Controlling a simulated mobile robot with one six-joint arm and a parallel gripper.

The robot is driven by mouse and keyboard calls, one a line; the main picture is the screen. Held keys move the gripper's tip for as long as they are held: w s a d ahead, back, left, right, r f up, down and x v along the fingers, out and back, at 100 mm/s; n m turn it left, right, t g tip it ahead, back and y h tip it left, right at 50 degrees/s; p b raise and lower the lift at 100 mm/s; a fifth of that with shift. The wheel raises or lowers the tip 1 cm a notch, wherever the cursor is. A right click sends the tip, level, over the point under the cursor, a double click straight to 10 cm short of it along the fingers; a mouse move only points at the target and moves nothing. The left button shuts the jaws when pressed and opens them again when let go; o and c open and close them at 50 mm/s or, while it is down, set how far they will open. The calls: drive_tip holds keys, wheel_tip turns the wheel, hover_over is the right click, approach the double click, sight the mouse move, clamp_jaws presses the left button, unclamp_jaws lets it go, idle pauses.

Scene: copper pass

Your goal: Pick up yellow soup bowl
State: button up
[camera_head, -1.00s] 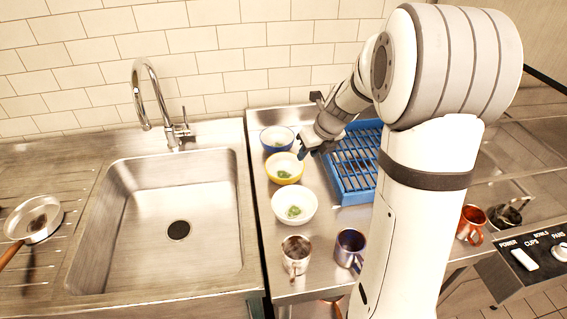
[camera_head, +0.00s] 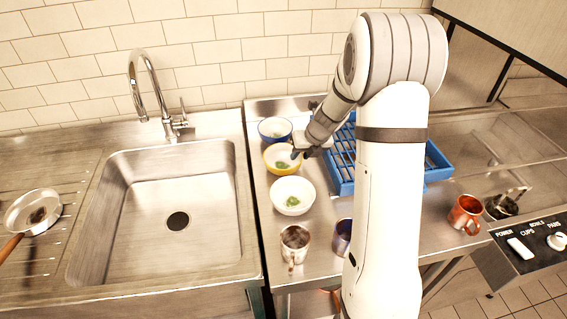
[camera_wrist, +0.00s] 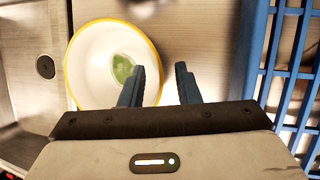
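The yellow soup bowl (camera_head: 270,163) stands upright on the steel counter, with green bits inside. It is in the middle of a row of bowls. In the wrist view the white-lined, yellow-rimmed bowl (camera_wrist: 84,88) lies ahead and left of my fingers. My gripper (camera_wrist: 160,82) is open, with a gap between its two blue fingers. The left finger overlaps the bowl's right side in the picture; the right finger is outside the rim. I cannot tell whether they touch it. In the head view my gripper (camera_head: 297,154) is at the bowl's right side.
A blue bowl (camera_head: 275,129) stands behind and a white bowl (camera_head: 292,196) in front. A blue rack (camera_head: 438,165) is close on the right. Metal (camera_head: 295,240) and dark blue (camera_head: 342,238) mugs stand nearer. The sink (camera_head: 190,160) is left.

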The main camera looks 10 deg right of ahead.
clamp_jaws()
idle(0.5)
